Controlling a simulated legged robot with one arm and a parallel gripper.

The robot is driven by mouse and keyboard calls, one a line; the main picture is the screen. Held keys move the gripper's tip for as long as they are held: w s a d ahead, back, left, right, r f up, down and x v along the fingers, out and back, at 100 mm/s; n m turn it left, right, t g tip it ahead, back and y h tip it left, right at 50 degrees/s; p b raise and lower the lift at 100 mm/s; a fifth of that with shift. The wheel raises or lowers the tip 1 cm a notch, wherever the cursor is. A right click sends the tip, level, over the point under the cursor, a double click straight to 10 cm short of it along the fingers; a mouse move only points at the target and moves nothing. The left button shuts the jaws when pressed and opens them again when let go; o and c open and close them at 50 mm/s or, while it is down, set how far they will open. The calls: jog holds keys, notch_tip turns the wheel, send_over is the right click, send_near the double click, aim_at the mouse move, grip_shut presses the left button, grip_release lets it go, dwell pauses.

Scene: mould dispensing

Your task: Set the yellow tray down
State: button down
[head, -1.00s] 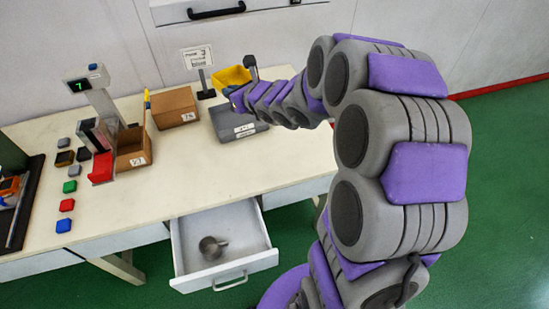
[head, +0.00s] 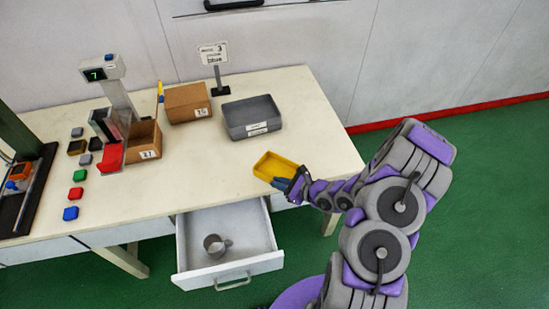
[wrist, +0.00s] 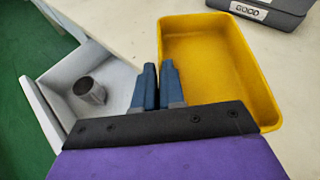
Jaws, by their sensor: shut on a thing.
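The yellow tray (head: 278,166) is empty and sits at the right front part of the table, above or on its top; I cannot tell whether it touches. In the wrist view the tray (wrist: 215,60) lies just beyond my fingers, open side up.
A grey bin (head: 250,117) labelled GOOD in the wrist view (wrist: 285,8) stands behind the tray. Cardboard boxes (head: 187,102) and a display post (head: 118,95) stand left. An open drawer (head: 228,240) with a metal cup (head: 215,244) juts out in front. The table middle is clear.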

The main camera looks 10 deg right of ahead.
aim_at(274, 156)
jog(key=w+f, duration=0.1)
jog(key=w, duration=0.3)
jog(key=w+d+f+b, duration=0.1)
jog(key=w, duration=0.4)
jog(key=w+f+b, duration=0.1)
jog(key=w, duration=0.4)
jog(key=shift+w+d+f, duration=0.1)
jog(key=shift+d, duration=0.25)
notch_tip(274, 156, down, 4)
jog(key=shift+r+b, duration=0.2)
jog(key=shift+b, duration=0.5)
jog(key=shift+r, duration=0.1)
jog(key=c, duration=1.2)
grip_release()
